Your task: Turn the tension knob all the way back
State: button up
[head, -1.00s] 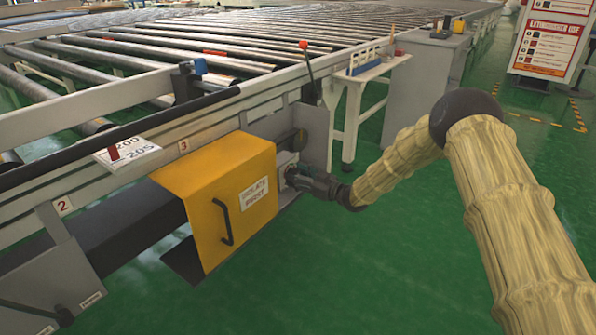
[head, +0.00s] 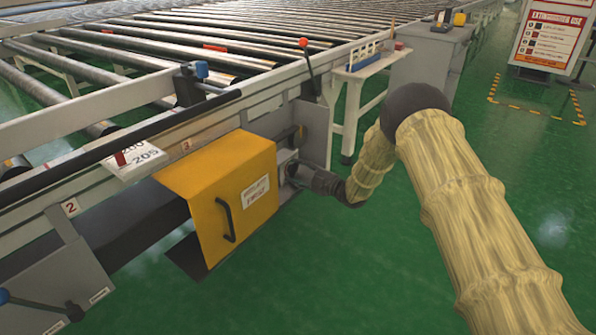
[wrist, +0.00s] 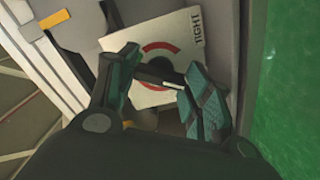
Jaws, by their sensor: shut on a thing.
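The tension knob (wrist: 158,80) shows in the wrist view as a dark bar with a pale mark, between my fingers. Behind it is a white square dial plate (wrist: 182,28) with a red and dark ring and the word TIGHT at its right edge. My gripper (wrist: 160,68) is shut on the knob, one finger on each side. Its fingers and palm hide part of the knob and the plate's lower part. In the head view my gripper (head: 297,172) reaches the grey machine side just right of the yellow cover (head: 205,190), where the knob itself is hidden.
A red-tipped lever (head: 308,65) stands above my gripper. The yellow cover with its black handle is close on the left. A number plate (head: 135,162) sits on the rail. A white stand (head: 352,100) is behind. Green floor (head: 330,275) is open to the right.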

jog(key=shift+d+n, duration=0.1)
jog(key=shift+n, duration=0.4)
jog(key=o, duration=1)
jog(key=v, duration=1.2)
